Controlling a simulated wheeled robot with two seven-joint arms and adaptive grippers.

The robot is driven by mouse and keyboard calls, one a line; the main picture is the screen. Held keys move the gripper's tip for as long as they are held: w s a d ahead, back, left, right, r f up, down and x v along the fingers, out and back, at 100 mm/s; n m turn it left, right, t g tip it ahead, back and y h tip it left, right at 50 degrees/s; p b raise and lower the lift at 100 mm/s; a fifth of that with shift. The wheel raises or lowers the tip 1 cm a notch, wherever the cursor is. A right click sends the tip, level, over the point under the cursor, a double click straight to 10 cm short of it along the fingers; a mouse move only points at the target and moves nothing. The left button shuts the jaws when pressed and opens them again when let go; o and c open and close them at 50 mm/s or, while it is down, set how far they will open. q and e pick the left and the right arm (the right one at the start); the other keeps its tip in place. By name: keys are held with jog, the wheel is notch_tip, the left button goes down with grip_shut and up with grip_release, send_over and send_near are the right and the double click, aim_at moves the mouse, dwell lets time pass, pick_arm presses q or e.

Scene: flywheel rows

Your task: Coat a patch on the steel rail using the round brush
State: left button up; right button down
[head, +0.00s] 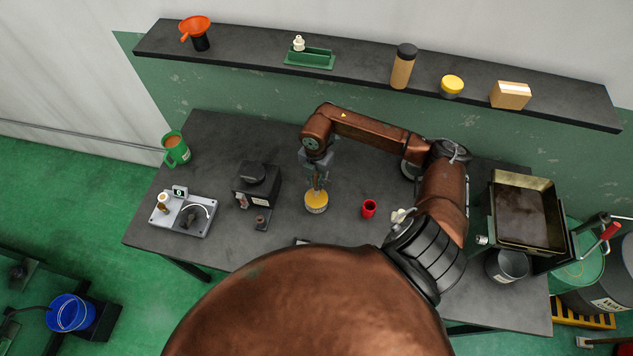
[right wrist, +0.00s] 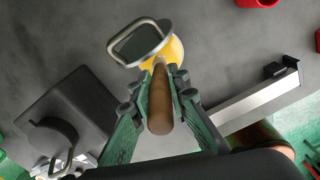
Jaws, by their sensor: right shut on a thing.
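My right gripper (head: 317,184) is shut on the brown handle of the round brush (right wrist: 160,105), seen between the fingers in the right wrist view (right wrist: 165,95). The brush points down at a yellow tin (head: 316,204) on the bench, which also shows in the right wrist view (right wrist: 176,50). The bristles are hidden, so I cannot tell if they are in the tin. A grey oval loop overlaps the tin. A pale metal bar, apparently the steel rail (right wrist: 258,103), lies apart from the brush; only its end shows in the head view (head: 302,241). My left gripper is not in view.
A black device (head: 257,184) stands left of the tin and a red cup (head: 369,209) right of it. A deep metal pan (head: 527,215) stands at right. A shelf (head: 360,65) runs behind.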

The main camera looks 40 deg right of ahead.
aim_at(316, 174)
jog(key=shift+r+p, duration=1.25)
jog(key=shift+r, duration=1.05)
